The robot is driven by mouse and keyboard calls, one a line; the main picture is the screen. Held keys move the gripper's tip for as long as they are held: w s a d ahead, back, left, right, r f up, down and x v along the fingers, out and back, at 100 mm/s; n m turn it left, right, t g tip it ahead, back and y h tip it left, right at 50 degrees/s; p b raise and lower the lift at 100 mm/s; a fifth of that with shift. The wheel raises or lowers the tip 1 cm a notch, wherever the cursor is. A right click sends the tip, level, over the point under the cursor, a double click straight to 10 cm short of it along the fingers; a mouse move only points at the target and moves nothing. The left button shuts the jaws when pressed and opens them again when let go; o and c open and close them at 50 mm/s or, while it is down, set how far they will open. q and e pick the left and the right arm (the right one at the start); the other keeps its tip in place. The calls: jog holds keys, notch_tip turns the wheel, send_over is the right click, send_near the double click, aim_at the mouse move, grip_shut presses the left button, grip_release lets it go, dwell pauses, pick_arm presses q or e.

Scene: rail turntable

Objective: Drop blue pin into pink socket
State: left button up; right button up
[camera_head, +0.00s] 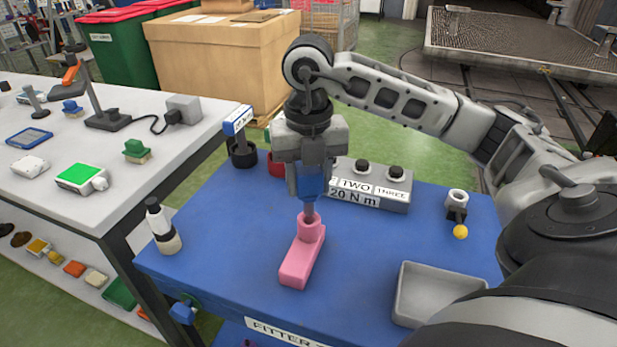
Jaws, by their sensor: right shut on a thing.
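My right gripper (307,178) is above the blue table, pointing down and shut on the blue pin (311,186). The pin is upright, with a blue upper part between the fingers and a grey lower shaft below. The pink socket (303,255) is a pink block lying on the table with a raised round collar at its far end. The pin's lower end is at the collar's mouth; I cannot tell how far inside it is. My left gripper does not show.
The blue table (230,275) also holds a grey box labelled TWO and THREE (371,187), a grey tray (400,295) at front right, a white bottle (162,226) at left and a holder with a yellow ball (459,231). A white bench (110,190) stands at left.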

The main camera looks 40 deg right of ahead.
aim_at(308, 206)
dwell(0.5)
jog(key=shift+f+b, duration=0.8)
jog(key=shift+f, duration=0.1)
jog(key=shift+f, duration=0.35)
jog(key=shift+f+b, duration=0.35)
jog(key=shift+b, duration=0.2)
jog(key=shift+f+b, duration=0.3)
jog(key=shift+f, duration=0.05)
jog(key=shift+f+b, duration=0.85)
jog(key=shift+f, duration=0.15)
jog(key=o, duration=1.2)
jog(key=shift+c, duration=0.2)
